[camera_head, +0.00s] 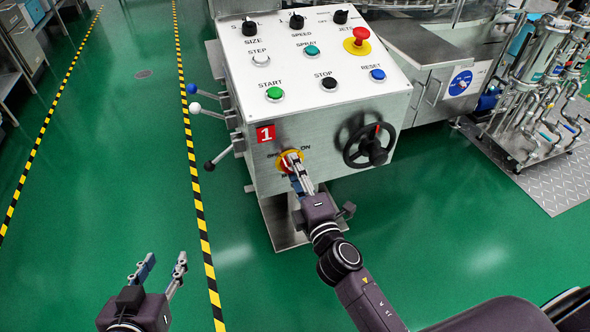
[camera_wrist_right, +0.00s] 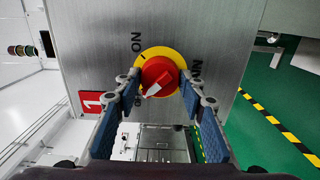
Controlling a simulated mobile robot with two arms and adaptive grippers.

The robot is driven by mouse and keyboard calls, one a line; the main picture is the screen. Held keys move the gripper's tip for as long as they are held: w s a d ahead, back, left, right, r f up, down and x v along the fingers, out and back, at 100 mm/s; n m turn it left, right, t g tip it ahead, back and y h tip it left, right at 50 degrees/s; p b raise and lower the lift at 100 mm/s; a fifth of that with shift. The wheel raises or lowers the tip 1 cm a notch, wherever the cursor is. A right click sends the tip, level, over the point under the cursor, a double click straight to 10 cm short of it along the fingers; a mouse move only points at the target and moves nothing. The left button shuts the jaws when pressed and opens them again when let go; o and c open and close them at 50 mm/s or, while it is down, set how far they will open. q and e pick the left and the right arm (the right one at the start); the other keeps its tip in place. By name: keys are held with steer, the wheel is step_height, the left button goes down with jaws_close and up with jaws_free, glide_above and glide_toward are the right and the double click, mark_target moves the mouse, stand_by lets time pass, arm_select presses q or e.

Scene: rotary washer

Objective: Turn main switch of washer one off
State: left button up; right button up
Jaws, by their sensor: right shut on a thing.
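The main switch is a red knob (camera_wrist_right: 158,73) on a yellow disc (camera_wrist_right: 146,53), low on the front of the washer panel (camera_head: 345,118) marked with a red "1" plate (camera_head: 265,134). In the right wrist view the knob's white pointer faces lower left, toward lettering partly hidden by a finger; "ON" stands at the upper left. My right gripper (camera_head: 294,171) is shut on the knob, one finger on each side of it. In the head view the gripper covers part of the switch. My left gripper (camera_head: 163,264) is open and empty above the floor at lower left.
A black handwheel (camera_head: 369,146) is right of the switch. Levers with blue, white and black knobs (camera_head: 210,165) stick out at the panel's left side. A red emergency button (camera_head: 359,36) and several other controls are on top. Green floor is clear in front.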

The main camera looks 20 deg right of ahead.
stand_by(0.4)
steer(key=o, duration=1.2)
steer(key=shift+c, duration=0.2)
steer(key=s, duration=1.2)
steer(key=shift+d, duration=0.2)
